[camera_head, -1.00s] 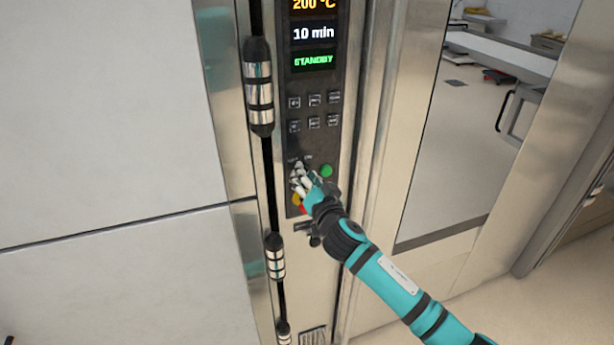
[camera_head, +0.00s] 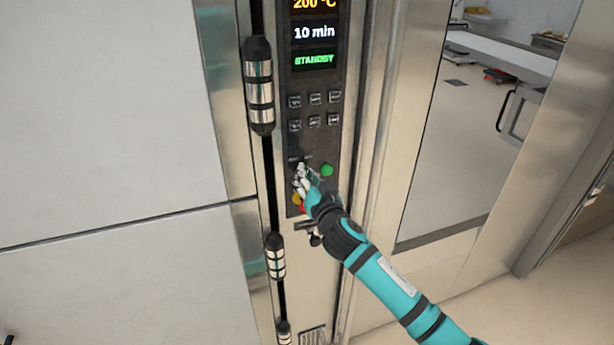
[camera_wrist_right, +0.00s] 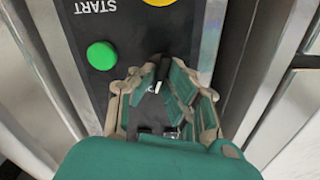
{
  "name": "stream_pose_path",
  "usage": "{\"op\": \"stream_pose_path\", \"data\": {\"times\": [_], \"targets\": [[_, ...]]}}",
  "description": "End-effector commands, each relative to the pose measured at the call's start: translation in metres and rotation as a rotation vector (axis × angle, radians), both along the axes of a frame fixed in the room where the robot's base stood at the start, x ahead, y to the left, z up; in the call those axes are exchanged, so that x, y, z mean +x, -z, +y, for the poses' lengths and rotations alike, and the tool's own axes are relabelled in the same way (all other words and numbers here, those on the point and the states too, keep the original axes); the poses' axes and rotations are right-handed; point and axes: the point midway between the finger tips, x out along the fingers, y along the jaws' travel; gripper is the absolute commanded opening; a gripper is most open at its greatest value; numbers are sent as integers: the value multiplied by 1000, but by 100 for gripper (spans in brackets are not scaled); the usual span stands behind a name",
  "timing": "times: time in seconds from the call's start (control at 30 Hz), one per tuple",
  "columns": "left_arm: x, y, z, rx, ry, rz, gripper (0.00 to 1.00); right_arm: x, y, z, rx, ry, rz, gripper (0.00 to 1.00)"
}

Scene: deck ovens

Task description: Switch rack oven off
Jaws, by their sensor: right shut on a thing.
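The rack oven's dark control panel (camera_head: 298,148) is upright in the head view. Its display (camera_head: 313,61) reads 200 °C, 10 min and STANDBY in green. My right gripper (camera_head: 302,172) is at the lower part of the panel, left of the green button (camera_head: 327,170). In the right wrist view, its fingers (camera_wrist_right: 163,84) are shut around a small black switch knob (camera_wrist_right: 163,69) with a white mark. The fingers hide part of the knob and its label. My left gripper is not in view.
Yellow (camera_head: 297,197) and red buttons lie just below the gripper, partly covered. Several small grey keys (camera_head: 315,99) are above it. A vertical black bar with metal hinge pieces (camera_head: 259,85) runs left of the panel. A large oven door window (camera_head: 455,150) is at right.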

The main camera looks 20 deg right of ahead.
Motion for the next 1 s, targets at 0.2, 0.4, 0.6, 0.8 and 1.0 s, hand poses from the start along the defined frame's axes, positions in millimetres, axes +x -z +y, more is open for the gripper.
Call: {"op": "stream_pose_path", "data": {"times": [0.2,0.4,0.6,0.8,1.0], "targets": [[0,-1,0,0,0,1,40,0,-1,1,-200,0,-7,0],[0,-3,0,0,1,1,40,0,0,2,-390,0,-12,0],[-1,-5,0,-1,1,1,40,0,0,3,-564,1,-18,0],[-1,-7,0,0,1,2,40,0,0,4,-703,-1,-22,0],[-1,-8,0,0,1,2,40,0,1,4,-796,0,-26,0]]}}
